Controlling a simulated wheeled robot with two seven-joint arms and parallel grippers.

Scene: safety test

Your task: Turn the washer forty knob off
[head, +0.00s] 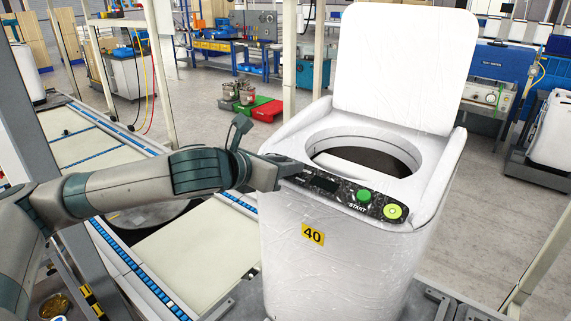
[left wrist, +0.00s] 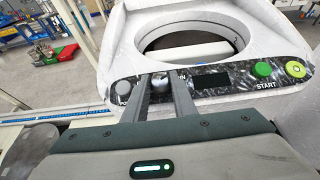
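The white washer (head: 300,270) with the yellow "40" label (head: 312,234) stands at centre right in the head view, its lid up. Its dark control panel (head: 335,187) carries a green START button (head: 364,195) and a yellow-green round button (head: 392,211). The left wrist view shows a silver knob (left wrist: 160,83) on the panel between my left gripper's fingers (left wrist: 162,92). The fingers are apart, one on each side of the knob; whether they touch it I cannot tell. In the head view my left gripper (head: 284,170) covers the panel's left end. My right gripper is not in view.
A larger grey knob (left wrist: 125,88) sits just left of my fingers, and a dark display (left wrist: 210,81) to their right. The upright lid (head: 405,65) rises behind the drum opening (head: 365,160). A conveyor (head: 195,255) runs along the left.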

